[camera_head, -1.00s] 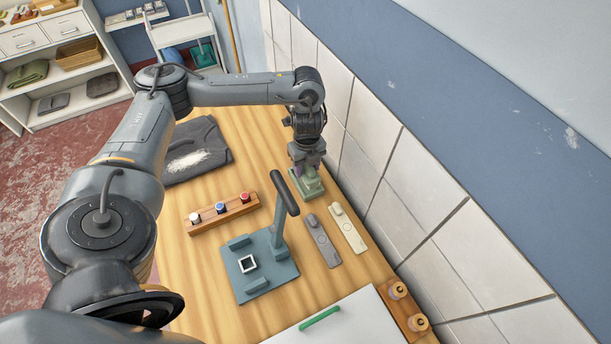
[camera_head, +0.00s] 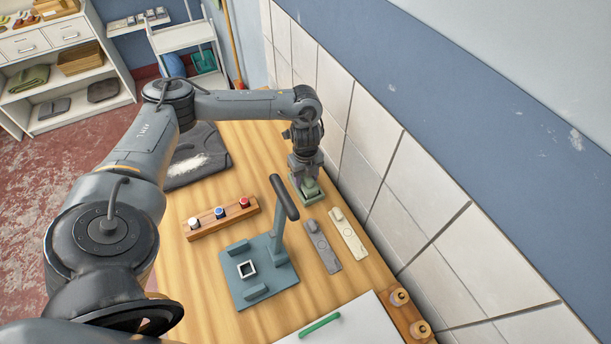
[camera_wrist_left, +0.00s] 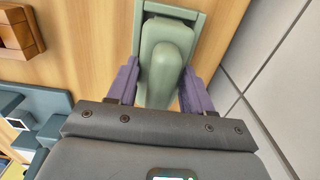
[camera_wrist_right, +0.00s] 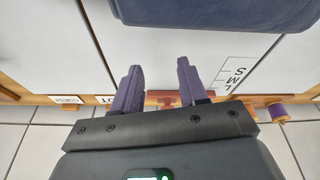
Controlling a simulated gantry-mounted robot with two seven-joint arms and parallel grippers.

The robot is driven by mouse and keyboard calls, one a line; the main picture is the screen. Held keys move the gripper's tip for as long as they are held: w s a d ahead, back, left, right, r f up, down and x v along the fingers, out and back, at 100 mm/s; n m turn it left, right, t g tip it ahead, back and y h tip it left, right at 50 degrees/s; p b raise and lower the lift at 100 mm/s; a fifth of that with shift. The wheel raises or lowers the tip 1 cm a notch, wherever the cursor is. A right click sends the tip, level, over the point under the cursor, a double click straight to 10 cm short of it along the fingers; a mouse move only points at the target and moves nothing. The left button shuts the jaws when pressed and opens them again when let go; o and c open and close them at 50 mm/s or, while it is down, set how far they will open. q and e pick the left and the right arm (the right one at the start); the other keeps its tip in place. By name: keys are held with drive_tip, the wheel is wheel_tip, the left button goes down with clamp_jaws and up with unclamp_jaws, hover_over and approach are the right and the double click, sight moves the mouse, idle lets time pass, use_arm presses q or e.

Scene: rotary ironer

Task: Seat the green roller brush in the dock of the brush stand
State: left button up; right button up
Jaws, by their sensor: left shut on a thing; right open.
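A pale sage-green block with a rounded top, apparently the green roller brush (camera_head: 309,187), stands on a green base (camera_head: 310,200) by the tiled wall. My left gripper (camera_head: 307,178) points down over it. In the left wrist view its purple fingers are shut on both sides of the green block (camera_wrist_left: 165,58); the base rim (camera_wrist_left: 200,25) shows beyond. A teal stand (camera_head: 275,285), apparently the brush stand, has a tall post and a white-edged square socket (camera_head: 247,269), perhaps its dock; the socket looks empty. My right gripper (camera_wrist_right: 160,70) is open and empty in its wrist view.
Grey (camera_head: 321,247) and cream (camera_head: 348,234) plates lie right of the post. A wooden rack (camera_head: 222,219) with coloured knobs lies left. A white board (camera_head: 350,322) with a bright green bar and wooden spools (camera_head: 410,312) are at the front. Dark folded cloth (camera_head: 195,155) lies behind.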

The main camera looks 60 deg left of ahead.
use_arm(q)
drive_tip(key=o, duration=1)
drive_tip(key=shift+f, duration=0.1)
use_arm(e)
drive_tip(key=shift+a, duration=0.1)
use_arm(q)
wheel_tip(320, 180, up, 3)
drive_tip(key=shift+f, duration=0.1)
use_arm(e)
drive_tip(key=shift+f, duration=0.15)
use_arm(q)
wheel_tip(320, 180, up, 8)
drive_tip(key=p, duration=0.5)
drive_tip(key=shift+r+p, duration=0.45)
drive_tip(key=shift+r, duration=0.3)
use_arm(e)
wheel_tip(320, 180, up, 6)
